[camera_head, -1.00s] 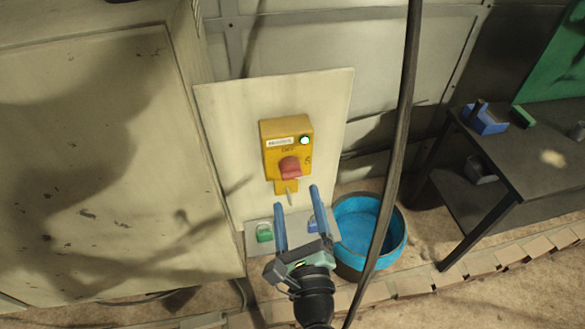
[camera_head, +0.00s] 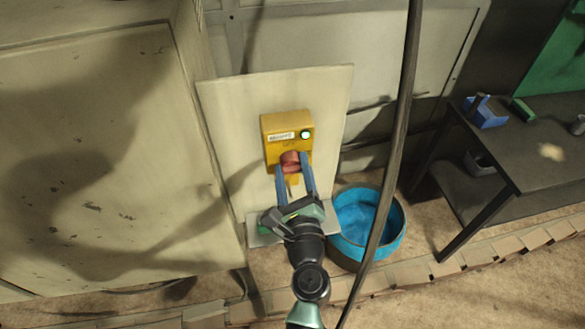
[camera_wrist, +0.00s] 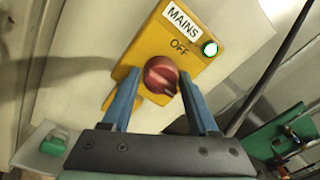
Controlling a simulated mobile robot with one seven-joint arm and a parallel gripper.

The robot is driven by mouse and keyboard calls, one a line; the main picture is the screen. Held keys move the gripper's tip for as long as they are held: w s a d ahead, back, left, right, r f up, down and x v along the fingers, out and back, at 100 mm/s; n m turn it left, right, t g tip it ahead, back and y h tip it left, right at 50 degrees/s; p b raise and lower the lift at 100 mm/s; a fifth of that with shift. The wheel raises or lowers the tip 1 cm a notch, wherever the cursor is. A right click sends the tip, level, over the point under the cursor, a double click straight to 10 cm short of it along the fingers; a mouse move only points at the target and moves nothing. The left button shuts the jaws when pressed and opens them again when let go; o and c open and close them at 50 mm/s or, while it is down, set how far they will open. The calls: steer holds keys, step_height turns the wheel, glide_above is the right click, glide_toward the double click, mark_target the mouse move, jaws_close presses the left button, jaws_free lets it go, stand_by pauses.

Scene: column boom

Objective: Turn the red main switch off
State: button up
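The red main switch (camera_head: 290,158) is a round knob on a yellow box (camera_head: 272,130) fixed to a pale upright panel. In the wrist view the red knob (camera_wrist: 161,76) has a raised grip slanting toward the lower right, with "OFF" printed above it and a "MAINS" label higher up. A lamp with a green rim (camera_wrist: 210,49) glows at the box's corner. My gripper (camera_head: 292,168) has its two blue fingers apart, one on each side of the knob's lower part. The wrist view shows narrow gaps beside the knob; I see no clear contact.
A blue tub (camera_head: 395,235) stands on the floor below right. A dark table (camera_head: 530,150) is at the right, a large pale cabinet (camera_head: 90,130) at the left.

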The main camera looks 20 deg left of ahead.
jaws_close()
steer(key=shift+f+n+b, duration=0.15)
steer(key=shift+n+b, duration=0.15)
steer(key=shift+b, duration=0.15)
steer(key=shift+f+n+b, duration=0.1)
steer(key=shift+n+b, duration=0.5)
steer(key=shift+b, duration=0.05)
steer(key=n+b, duration=0.2)
steer(key=shift+f+n+b, duration=0.1)
steer(key=shift+n+b, duration=0.2)
steer(key=n+b, duration=0.5)
steer(key=shift+n+y, duration=0.3)
steer(key=n+b, duration=0.4)
steer(key=b, duration=0.1)
steer(key=shift+d+n+y, duration=0.1)
steer(key=shift+n+y, duration=0.2)
steer(key=shift+n, duration=0.1)
steer(key=n+b, duration=0.3)
steer(key=shift+n, duration=0.3)
steer(key=shift+r+n+b, duration=0.2)
steer(key=shift+n+b, duration=0.1)
steer(key=shift+b, duration=0.05)
